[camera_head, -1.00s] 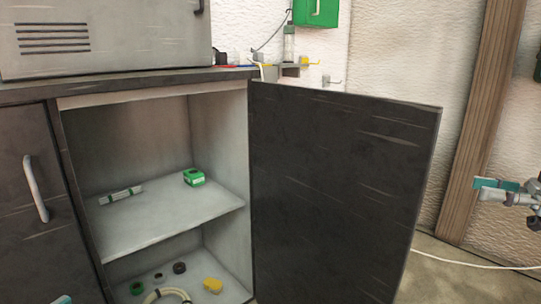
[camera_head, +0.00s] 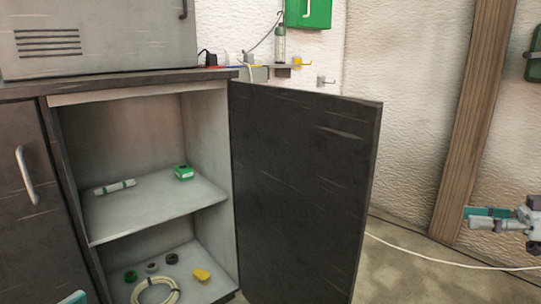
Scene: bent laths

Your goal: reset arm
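My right gripper (camera_head: 490,218) is at the right edge, pointing left, in front of the pale wall. It is apart from the cabinet door, and I see nothing held in it. Its teal and grey fingers overlap in this view, so their gap is unclear. Only a teal tip of my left gripper (camera_head: 74,298) shows at the bottom left edge, in front of the cabinet. The rest of it is out of frame.
The dark cabinet door (camera_head: 300,190) stands open. The shelf (camera_head: 150,212) holds a green box (camera_head: 183,172) and a white-green tube (camera_head: 115,187). Below lie a cable coil (camera_head: 155,292), a yellow item (camera_head: 201,275) and small rings. Floor between door and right gripper looks clear, except a white cable (camera_head: 440,258).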

